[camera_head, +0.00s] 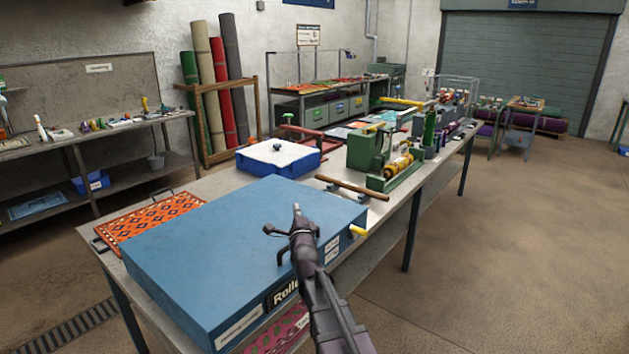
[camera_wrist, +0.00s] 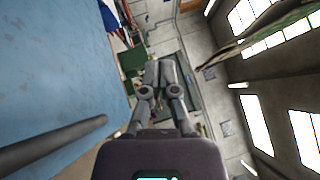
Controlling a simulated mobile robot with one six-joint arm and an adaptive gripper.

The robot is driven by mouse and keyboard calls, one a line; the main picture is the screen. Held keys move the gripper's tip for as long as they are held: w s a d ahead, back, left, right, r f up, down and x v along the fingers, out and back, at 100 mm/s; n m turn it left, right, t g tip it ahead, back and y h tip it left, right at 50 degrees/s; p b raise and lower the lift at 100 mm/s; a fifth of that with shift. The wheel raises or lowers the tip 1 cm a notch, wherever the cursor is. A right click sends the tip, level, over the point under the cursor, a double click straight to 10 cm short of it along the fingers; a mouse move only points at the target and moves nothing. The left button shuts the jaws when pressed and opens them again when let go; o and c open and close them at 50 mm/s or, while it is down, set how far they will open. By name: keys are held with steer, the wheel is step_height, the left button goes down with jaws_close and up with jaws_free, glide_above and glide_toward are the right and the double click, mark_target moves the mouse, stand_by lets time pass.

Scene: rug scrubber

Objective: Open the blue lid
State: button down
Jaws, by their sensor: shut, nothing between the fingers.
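The blue lid (camera_head: 235,225) is a large flat panel on the bench, lying level on a box with a "Rolle..." label on its front; it looks closed. In the wrist view its blue surface (camera_wrist: 50,60) fills the left side. A dark bar handle (camera_wrist: 50,142) crosses it at lower left, and a dark curved piece, likely this handle, shows beside my arm in the head view (camera_head: 283,256). My gripper (camera_head: 297,208) is over the lid's right front part, its fingers together and empty. In the wrist view the fingers (camera_wrist: 166,65) point beyond the lid's edge.
An orange patterned rug (camera_head: 150,217) lies left of the lid. Behind are a white-topped blue box (camera_head: 277,155), a wooden-handled rod (camera_head: 350,187) and a green machine (camera_head: 370,150). A yellow piece (camera_head: 357,230) sticks out at the lid's right edge. The floor at right is open.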

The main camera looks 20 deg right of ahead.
steer(key=d+m+t+h+b, duration=0.1)
steer(key=m+h, duration=0.1)
steer(key=d+m+t+h+b, duration=0.1)
steer(key=m+h, duration=0.1)
steer(key=m, duration=0.1)
steer(key=d+m+h+b, duration=0.1)
steer(key=m+h+b, duration=0.1)
steer(key=m, duration=0.1)
steer(key=shift+s+d+r+t, duration=0.2)
steer(key=shift+s+d+t, duration=0.1)
steer(key=shift+d+t, duration=0.1)
steer(key=shift+s+d+r+m+h+b, duration=0.1)
steer(key=shift+s+d+m+h+b, duration=0.1)
steer(key=shift+m+h, duration=0.4)
steer(key=shift+s+d+r+m+h+b, duration=0.1)
steer(key=shift+d+m+h+b, duration=0.05)
steer(key=shift+m+h, duration=0.45)
steer(key=shift+s+d+r+m+h+b, duration=0.1)
steer(key=shift+s+d+m+h+b, duration=0.1)
steer(key=shift+m+h, duration=0.4)
steer(key=shift+w+r, duration=0.1)
steer(key=shift+w, duration=0.05)
steer(key=a+r+p+x, duration=0.1)
steer(key=a+p+x, duration=0.1)
steer(key=p+x, duration=0.7)
steer(key=shift+w+d+r+y, duration=0.3)
steer(key=shift+w+d+r, duration=0.3)
steer(key=shift+w+r, duration=0.65)
steer(key=shift+s, duration=0.15)
